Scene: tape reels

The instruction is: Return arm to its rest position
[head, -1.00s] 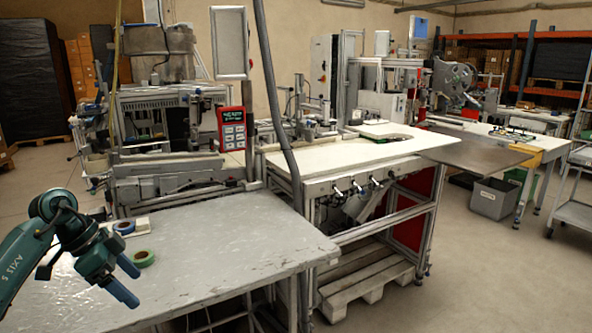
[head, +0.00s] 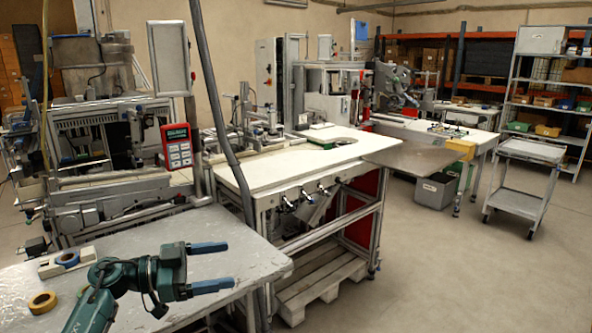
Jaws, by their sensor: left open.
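My left gripper (head: 226,266) is open and empty, its two blue fingers pointing right above the near grey table (head: 240,240). A yellow tape reel (head: 42,301) lies flat on this table at the lower left, left of my arm. A blue tape reel (head: 67,260) sits at a white block (head: 88,253) behind it. A greenish reel is mostly hidden behind my left arm. The gripper is apart from all the reels. My right gripper is not in view.
A white worktable (head: 285,165) with a metal frame stands beyond, above a wooden pallet (head: 320,285). A red control panel (head: 177,146) and a grey post (head: 215,100) rise behind the near table. A grey cart (head: 520,185) stands on open floor at right.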

